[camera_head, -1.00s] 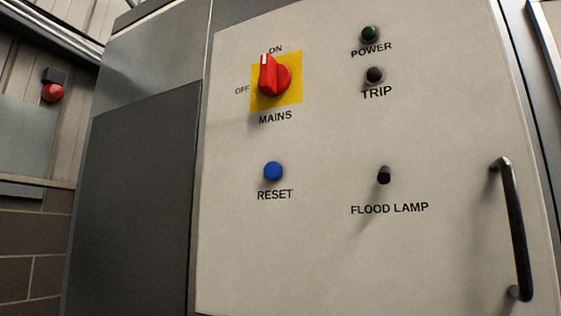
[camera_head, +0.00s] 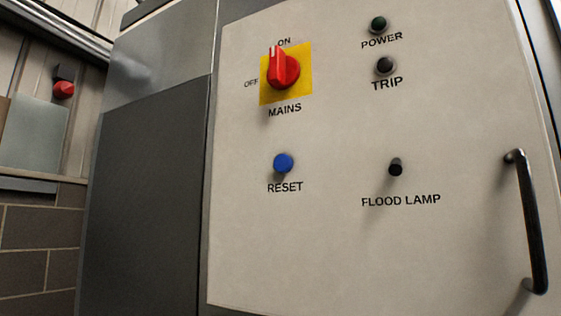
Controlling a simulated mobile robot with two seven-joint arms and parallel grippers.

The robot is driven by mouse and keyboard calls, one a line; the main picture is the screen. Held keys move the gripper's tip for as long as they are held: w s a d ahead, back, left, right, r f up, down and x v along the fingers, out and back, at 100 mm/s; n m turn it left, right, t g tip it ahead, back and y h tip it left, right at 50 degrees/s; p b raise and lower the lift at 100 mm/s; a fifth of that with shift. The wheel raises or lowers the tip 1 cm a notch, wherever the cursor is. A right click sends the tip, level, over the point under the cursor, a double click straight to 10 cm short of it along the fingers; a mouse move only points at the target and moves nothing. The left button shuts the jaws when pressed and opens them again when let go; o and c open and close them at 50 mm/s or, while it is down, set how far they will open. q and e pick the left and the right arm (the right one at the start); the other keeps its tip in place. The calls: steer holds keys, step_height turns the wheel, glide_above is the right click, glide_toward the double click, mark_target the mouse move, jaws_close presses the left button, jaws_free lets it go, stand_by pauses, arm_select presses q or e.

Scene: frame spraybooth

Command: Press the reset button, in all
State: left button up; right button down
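The blue round reset button (camera_head: 283,163) sits on the pale panel door (camera_head: 330,250), above the printed word RESET. It stands out a little from the panel, and nothing touches it. The red mains switch (camera_head: 283,68) on its yellow plate is above it, with its white mark pointing up at ON. The power lamp (camera_head: 378,24) is dark green and looks unlit. The trip lamp (camera_head: 385,65) is dark and looks unlit. Neither of my grippers shows in the head view.
A black flood lamp switch (camera_head: 395,167) is right of the reset button. A black door handle (camera_head: 527,222) stands out at the panel's right edge. A grey cabinet side (camera_head: 145,190) is to the left. A red button or lamp (camera_head: 64,90) is on the far left wall.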

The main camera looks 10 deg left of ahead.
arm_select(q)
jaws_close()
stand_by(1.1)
